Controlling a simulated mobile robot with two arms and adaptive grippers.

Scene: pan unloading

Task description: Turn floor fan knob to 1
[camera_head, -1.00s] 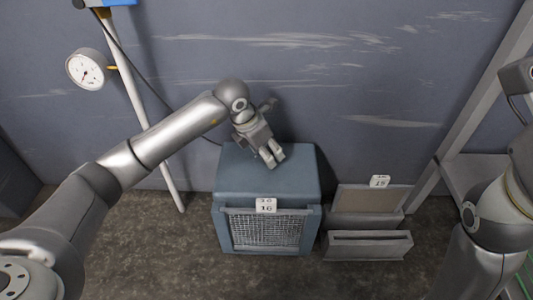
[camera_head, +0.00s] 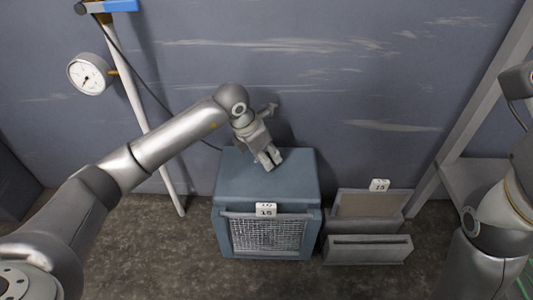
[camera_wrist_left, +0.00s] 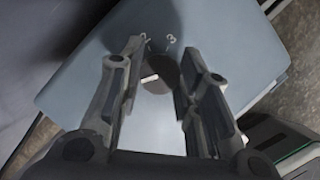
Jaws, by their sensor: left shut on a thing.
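The floor fan (camera_head: 266,186) is a blue-grey box with a wire grille on its front, standing on the floor by the wall. Its round dark knob (camera_wrist_left: 164,72) shows on the top face in the left wrist view, with a pale mark on it. A white "3" and another, unclear mark are printed beyond it. My left gripper (camera_head: 270,161) points down at the fan's top; in the wrist view its fingers (camera_wrist_left: 160,62) sit on either side of the knob, shut on it. In the head view the gripper hides the knob. My right gripper is out of view.
A grey open box (camera_head: 367,248) stands on the floor right of the fan. A white pole (camera_head: 150,125) leans at the left near a round gauge (camera_head: 90,73) on the wall. A grey shelf frame (camera_head: 470,120) stands at the right. Bare floor lies in front.

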